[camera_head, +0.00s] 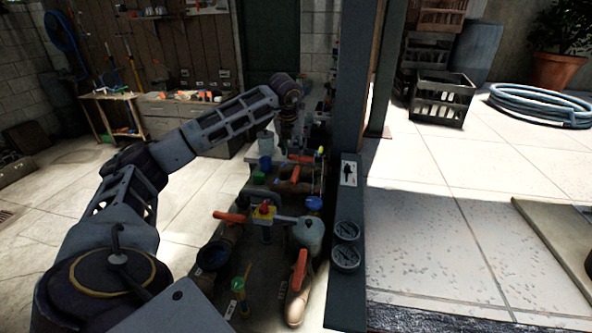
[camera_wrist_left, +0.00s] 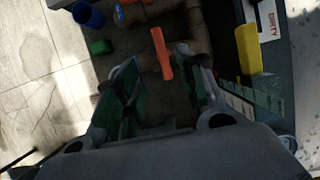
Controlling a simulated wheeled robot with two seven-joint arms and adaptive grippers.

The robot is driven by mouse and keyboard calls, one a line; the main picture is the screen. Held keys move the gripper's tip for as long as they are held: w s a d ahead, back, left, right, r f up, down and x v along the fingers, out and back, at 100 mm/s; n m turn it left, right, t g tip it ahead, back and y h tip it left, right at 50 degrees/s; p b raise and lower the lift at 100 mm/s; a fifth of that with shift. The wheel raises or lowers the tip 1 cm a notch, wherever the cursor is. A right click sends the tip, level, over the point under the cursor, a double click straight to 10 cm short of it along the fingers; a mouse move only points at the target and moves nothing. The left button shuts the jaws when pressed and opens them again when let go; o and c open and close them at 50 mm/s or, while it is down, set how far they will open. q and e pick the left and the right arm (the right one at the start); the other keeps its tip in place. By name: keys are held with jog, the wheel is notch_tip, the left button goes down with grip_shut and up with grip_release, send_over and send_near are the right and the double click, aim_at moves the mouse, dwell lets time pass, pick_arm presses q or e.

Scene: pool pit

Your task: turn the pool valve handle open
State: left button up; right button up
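An orange valve handle (camera_wrist_left: 161,52) on brown pipework shows in the left wrist view. It lies ahead of my left gripper (camera_wrist_left: 157,60), in the gap between its fingertips as pictured. The fingers are apart and I see no grip on the handle; whether they touch it I cannot tell. In the head view my left gripper (camera_head: 287,132) is small and dark at the far end of the pipework. Several orange handles show there, one at the front left (camera_head: 230,217) and one at the front right (camera_head: 299,268). My right gripper is in neither view.
A yellow piece (camera_wrist_left: 249,48) stands right of the fingers, and a blue cup (camera_wrist_left: 87,16) and green block (camera_wrist_left: 100,47) left. A dark post (camera_head: 352,110) and two gauges (camera_head: 346,245) border the pipework on the right. A crate (camera_head: 441,98) and coiled hose (camera_head: 540,104) lie beyond.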

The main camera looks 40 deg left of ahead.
aim_at(296, 170)
pick_arm(q)
jog(key=shift+f, duration=0.15)
jog(key=shift+p+x, duration=1.05)
jog(key=shift+x, duration=5.7)
jog(key=c, duration=0.8)
